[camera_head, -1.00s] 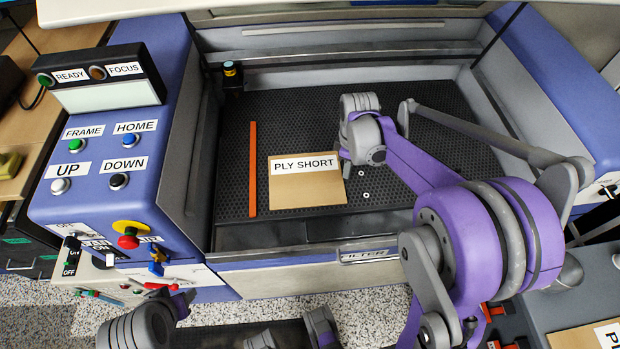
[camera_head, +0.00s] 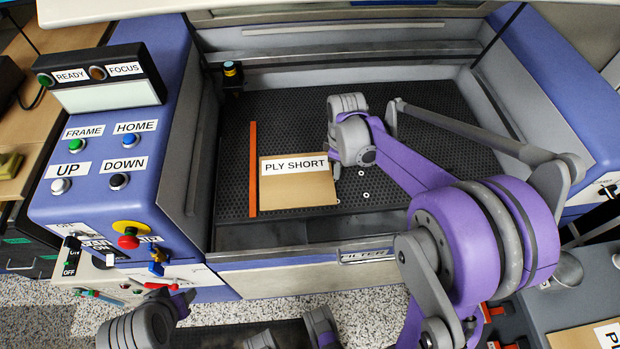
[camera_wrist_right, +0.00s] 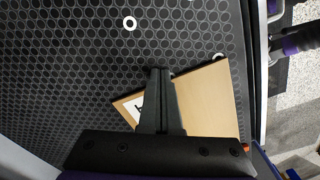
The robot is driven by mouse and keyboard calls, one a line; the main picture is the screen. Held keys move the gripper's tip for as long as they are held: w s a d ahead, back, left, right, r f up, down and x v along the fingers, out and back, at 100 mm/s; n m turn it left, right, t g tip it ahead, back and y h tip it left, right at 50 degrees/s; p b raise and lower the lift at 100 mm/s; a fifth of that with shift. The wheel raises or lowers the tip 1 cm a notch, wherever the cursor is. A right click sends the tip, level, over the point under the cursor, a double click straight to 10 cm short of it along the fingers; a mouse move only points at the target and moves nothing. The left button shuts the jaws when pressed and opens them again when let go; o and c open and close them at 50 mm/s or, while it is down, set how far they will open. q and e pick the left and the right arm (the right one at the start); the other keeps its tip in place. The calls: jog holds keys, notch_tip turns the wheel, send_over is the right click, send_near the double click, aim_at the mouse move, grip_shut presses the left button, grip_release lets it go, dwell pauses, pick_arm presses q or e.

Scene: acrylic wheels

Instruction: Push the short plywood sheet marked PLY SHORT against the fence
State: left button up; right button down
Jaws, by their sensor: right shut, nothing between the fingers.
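The tan plywood sheet (camera_head: 298,188) marked PLY SHORT lies flat on the black honeycomb bed (camera_head: 420,110). Its left edge is right beside the orange fence strip (camera_head: 253,170); I cannot tell whether they touch along the whole length. My right gripper (camera_head: 335,168) is shut and empty, low at the sheet's right edge, its fingers mostly hidden by the wrist in the head view. In the right wrist view the closed fingers (camera_wrist_right: 160,72) overlap the sheet (camera_wrist_right: 210,100) and hide part of its label.
Small white rings lie on the bed right of the sheet, one (camera_head: 361,172) near my right wrist. A dark laser head (camera_head: 232,78) stands at the back left. The bed is sunk between walls, with a front ledge (camera_head: 300,232). A button panel (camera_head: 105,165) is at left.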

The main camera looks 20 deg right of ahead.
jog(key=shift+w+a, duration=0.1)
jog(key=shift+a, duration=0.15)
jog(key=shift+a, duration=0.1)
jog(key=shift+a, duration=0.15)
dwell(0.3)
jog(key=shift+d, duration=0.2)
jog(key=shift+d, duration=0.35)
jog(key=shift+r, duration=0.15)
notch_tip(320, 180, up, 8)
jog(key=p, duration=0.5)
jog(key=shift+p, duration=0.3)
